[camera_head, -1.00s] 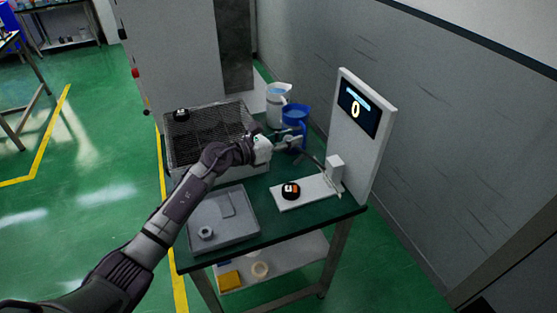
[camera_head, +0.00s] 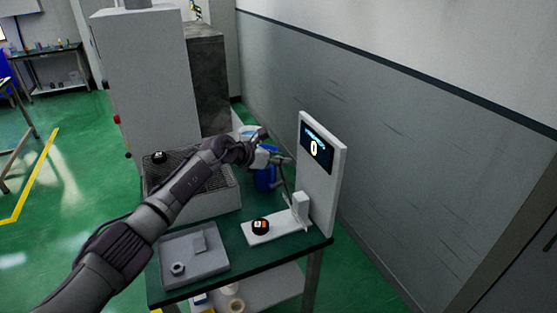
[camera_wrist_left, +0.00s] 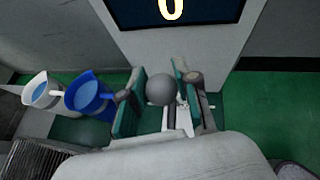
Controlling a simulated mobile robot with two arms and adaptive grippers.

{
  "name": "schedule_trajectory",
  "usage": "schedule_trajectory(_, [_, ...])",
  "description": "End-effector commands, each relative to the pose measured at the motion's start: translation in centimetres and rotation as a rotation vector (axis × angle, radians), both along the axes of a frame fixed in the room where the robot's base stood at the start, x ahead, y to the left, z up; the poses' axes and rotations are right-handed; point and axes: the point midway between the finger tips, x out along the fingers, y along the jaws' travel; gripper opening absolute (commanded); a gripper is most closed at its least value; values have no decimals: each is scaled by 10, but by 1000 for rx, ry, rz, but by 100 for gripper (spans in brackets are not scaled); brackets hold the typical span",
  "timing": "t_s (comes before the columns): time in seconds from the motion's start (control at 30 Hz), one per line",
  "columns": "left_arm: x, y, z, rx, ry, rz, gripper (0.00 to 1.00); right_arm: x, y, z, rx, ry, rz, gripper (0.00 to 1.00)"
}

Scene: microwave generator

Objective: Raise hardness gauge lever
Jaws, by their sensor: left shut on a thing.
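The hardness gauge is a white upright panel (camera_head: 322,190) with a dark screen (camera_head: 316,147) reading 0, on a white base plate (camera_head: 277,229). Its thin grey lever (camera_head: 287,184) rises steeply beside the panel's small white block. My left gripper (camera_head: 283,160) is at the lever's top end. In the left wrist view its teal-padded fingers (camera_wrist_left: 161,92) are shut on the lever's grey ball knob (camera_wrist_left: 161,88). A black round piece with an orange mark (camera_head: 260,226) sits on the base plate. My right gripper is not in view.
Behind my gripper stand a blue jug (camera_head: 264,181) and a white jug, the latter partly hidden in the head view (camera_wrist_left: 40,92). A wire-mesh basket (camera_head: 222,199) and grey tray (camera_head: 192,256) are to the left. The wall is behind the panel.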

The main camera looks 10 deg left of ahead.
Motion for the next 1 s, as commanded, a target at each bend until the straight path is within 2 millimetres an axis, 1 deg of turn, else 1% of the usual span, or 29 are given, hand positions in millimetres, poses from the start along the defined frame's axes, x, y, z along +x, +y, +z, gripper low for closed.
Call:
schedule_trajectory(0.03, [-2,-4,-2,-2,5,-7,0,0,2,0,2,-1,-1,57])
schedule_trajectory(0.23, [-2,-4,-3,-1,6,-7,0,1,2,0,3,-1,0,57])
schedule_trajectory(0.27, [-2,-4,-3,-1,6,-7,36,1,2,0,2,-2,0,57])
schedule_trajectory(0.3, [-2,-4,-4,-1,7,-7,42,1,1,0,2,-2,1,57])
schedule_trajectory(0.4, [-2,-3,-3,0,5,-5,57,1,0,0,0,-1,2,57])
schedule_trajectory(0.67, [-1,-1,-2,0,2,-3,57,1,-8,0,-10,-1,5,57])
schedule_trajectory(0.77, [-3,1,0,0,1,-2,57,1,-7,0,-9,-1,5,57])
schedule_trajectory(0.87, [-8,8,4,2,0,-2,57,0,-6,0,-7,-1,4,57])
schedule_trajectory(1.0, [-22,20,14,5,-1,-3,57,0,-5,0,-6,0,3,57])
